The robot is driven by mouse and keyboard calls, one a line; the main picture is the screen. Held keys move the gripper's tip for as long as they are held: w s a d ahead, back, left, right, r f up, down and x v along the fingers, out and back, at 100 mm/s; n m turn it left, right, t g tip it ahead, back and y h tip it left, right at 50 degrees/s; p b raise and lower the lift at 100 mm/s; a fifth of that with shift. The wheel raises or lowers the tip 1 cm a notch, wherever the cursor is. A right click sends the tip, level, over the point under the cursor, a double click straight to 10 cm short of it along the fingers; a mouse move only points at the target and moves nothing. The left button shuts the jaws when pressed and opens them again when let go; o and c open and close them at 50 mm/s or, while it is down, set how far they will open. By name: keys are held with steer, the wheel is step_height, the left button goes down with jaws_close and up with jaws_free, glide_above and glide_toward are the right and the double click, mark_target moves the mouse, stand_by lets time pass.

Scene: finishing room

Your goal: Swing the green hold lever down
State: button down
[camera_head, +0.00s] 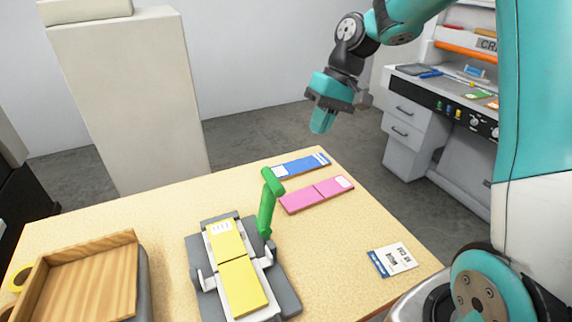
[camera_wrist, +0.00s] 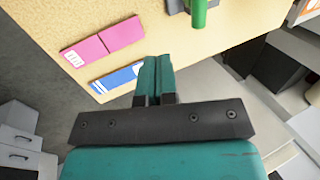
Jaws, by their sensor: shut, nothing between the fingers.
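The green hold lever (camera_head: 267,203) stands raised at the right side of a grey fixture (camera_head: 288,298) on the table. Its rounded grip is at the top. A yellow two-part piece (camera_head: 240,284) lies in the fixture. My gripper (camera_head: 321,122) is up in the air beyond the table's far edge, to the right of the lever and apart from it. Its teal fingers are closed together and empty. In the wrist view the fingers (camera_wrist: 155,70) point toward the table, and part of the green lever (camera_wrist: 199,12) shows at the top edge.
Blue (camera_head: 301,165) and pink (camera_head: 317,195) strips lie on the table (camera_head: 130,215) right of the lever. A printed card (camera_head: 392,260) lies near the right edge. A wooden tray (camera_head: 85,285) stands at left. A white machine bench (camera_head: 440,120) is behind at right.

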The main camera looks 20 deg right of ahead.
steer(key=shift+a+f, duration=0.1)
steer(key=a+f+p, duration=0.4)
steer(key=a+f, duration=0.3)
steer(key=f, duration=0.2)
steer(key=shift+a+p, duration=0.35)
steer(key=shift+p, duration=0.05)
